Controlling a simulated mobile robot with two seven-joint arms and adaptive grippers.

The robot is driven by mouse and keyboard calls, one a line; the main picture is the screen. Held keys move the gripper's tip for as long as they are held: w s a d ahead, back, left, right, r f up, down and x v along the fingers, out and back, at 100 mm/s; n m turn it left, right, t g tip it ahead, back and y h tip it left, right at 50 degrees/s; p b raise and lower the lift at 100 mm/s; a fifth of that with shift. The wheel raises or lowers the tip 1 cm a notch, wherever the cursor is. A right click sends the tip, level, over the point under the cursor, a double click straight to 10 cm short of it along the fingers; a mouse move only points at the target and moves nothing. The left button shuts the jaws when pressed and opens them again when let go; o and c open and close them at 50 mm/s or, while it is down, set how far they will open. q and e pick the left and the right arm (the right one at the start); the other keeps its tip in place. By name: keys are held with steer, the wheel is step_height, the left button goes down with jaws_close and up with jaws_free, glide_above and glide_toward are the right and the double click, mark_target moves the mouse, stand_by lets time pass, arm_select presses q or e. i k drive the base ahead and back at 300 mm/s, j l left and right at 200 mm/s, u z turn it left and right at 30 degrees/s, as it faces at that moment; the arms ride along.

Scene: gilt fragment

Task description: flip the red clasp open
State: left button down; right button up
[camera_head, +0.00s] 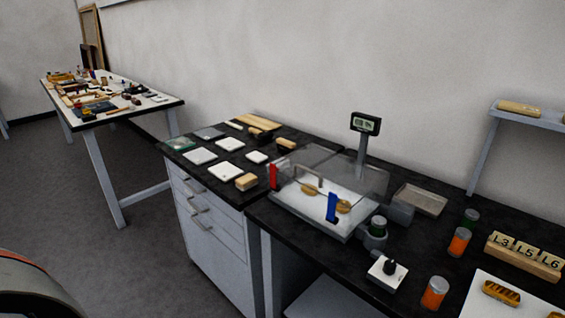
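The red clasp (273,176) stands upright at the front left corner of a clear-lidded case (322,222) on the black bench. A blue clasp (332,208) stands at the front of the same case, to the right. Small gilt pieces (309,189) lie inside the case on a white surface. The clear cover rises over the case; from here I cannot tell exactly how the red clasp is seated. Neither of my grippers shows in the head view.
A display on a post (365,124) stands behind the case. A tray (420,200), orange jars (459,241) and a labelled block (522,256) are to the right. White tiles and wooden blocks (246,182) lie on the left bench. A cluttered table (115,112) stands far left, with open floor before it.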

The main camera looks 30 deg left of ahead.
mark_target(273, 168)
steer(key=j+z, duration=0.25)
steer(key=z, duration=0.25)
steer(key=j+z, duration=0.25)
steer(key=z, duration=0.2)
steer(key=k+j+z, duration=0.15)
steer(key=j, duration=0.15)
steer(key=j+z, duration=0.2)
steer(key=j, duration=0.15)
steer(key=k+j+z, duration=0.15)
steer(key=k+j, duration=0.15)
steer(key=j, duration=0.2)
steer(key=k+j, duration=0.2)
steer(key=j, duration=0.2)
steer(key=k+j+z, duration=0.1)
steer(key=j, duration=0.25)
steer(key=k+j, duration=0.45)
steer(key=j, duration=0.25)
steer(key=z, duration=0.05)
